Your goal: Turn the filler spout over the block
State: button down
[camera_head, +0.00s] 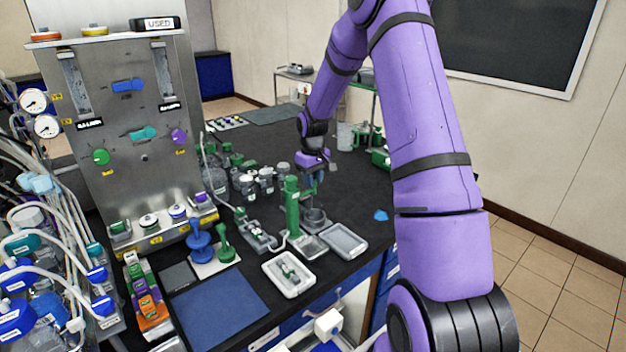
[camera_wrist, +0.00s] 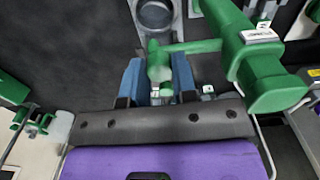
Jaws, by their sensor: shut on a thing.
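The green filler stands upright as a column (camera_head: 292,208) on the black bench in the head view. In the wrist view its thick green body (camera_wrist: 262,75) is at the right. The thin green filler spout (camera_wrist: 195,46) reaches left from it to between my blue fingers. My gripper (camera_wrist: 159,76) is shut on the spout's end; in the head view my gripper (camera_head: 314,178) is small, beside the column's top. A grey block (camera_head: 316,219) stands right of the column. Its round well (camera_wrist: 155,14) shows at the wrist view's top, apart in the picture from the spout's end.
A grey tray (camera_head: 344,241) and a white tray (camera_head: 289,274) lie near the bench's front edge. Several jars with green and grey lids (camera_head: 248,183) stand left of the column. A steel panel (camera_head: 125,130) rises at left. The black bench behind my gripper is mostly clear.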

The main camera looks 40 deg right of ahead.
jog(key=shift+w+r, duration=0.1)
jog(key=c, duration=0.9)
grip_release()
notch_tip(320, 180, up, 11)
